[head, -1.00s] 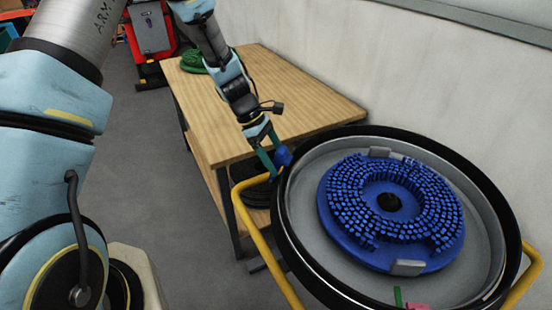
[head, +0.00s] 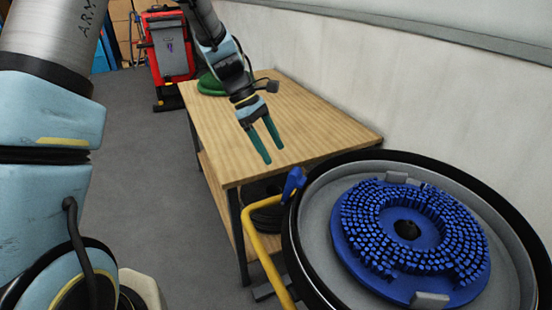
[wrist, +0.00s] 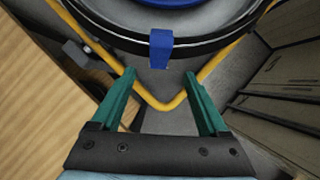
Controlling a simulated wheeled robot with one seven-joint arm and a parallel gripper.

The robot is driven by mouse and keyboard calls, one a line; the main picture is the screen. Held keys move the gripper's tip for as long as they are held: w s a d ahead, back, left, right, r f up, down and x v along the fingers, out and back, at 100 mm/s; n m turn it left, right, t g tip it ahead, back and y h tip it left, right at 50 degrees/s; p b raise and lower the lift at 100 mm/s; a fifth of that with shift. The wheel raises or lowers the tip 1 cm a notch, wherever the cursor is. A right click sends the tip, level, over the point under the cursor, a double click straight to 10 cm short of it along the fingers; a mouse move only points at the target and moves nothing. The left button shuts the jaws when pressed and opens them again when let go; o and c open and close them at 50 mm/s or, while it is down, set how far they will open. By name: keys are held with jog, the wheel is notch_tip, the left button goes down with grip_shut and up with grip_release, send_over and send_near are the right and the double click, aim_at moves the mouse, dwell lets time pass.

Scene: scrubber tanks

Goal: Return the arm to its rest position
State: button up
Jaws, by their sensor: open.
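My gripper (head: 264,143) hangs from my arm in front of the wooden table's near edge in the head view, left of the round tank. Its two green fingers are spread apart with nothing between them. In the wrist view my gripper (wrist: 160,88) also shows open and empty. A yellow tube frame and a blue clip (wrist: 161,48) on the tank rim lie beyond the fingertips there. The blue clip also shows in the head view (head: 293,184), apart from the fingers.
The round tank (head: 318,262) with a black rim holds a blue brush disc (head: 378,275). A yellow tube frame (head: 262,250) runs beside it. The wooden table (head: 310,115) carries a green coiled thing (head: 211,84). A red machine (head: 168,50) stands behind. Grey floor at left is clear.

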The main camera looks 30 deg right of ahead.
dwell(0.4)
jog(key=w+a+r+m+t+y, duration=0.1)
jog(key=w+a+r+m+t, duration=0.1)
jog(key=a, duration=0.9)
jog(key=w+a+r+m+t+y, duration=0.1)
jog(key=a+m+t, duration=0.1)
jog(key=a, duration=0.9)
jog(key=s+a+r+m+t, duration=0.1)
jog(key=s+a+m, duration=0.1)
jog(key=a, duration=0.4)
jog(key=s+a+m+t+y, duration=0.1)
jog(key=s+a+m, duration=0.1)
jog(key=a, duration=0.5)
jog(key=shift+s+a+r+m, duration=0.25)
jog(key=shift+r+m, duration=0.05)
jog(key=shift+r, duration=0.1)
jog(key=shift+c, duration=0.3)
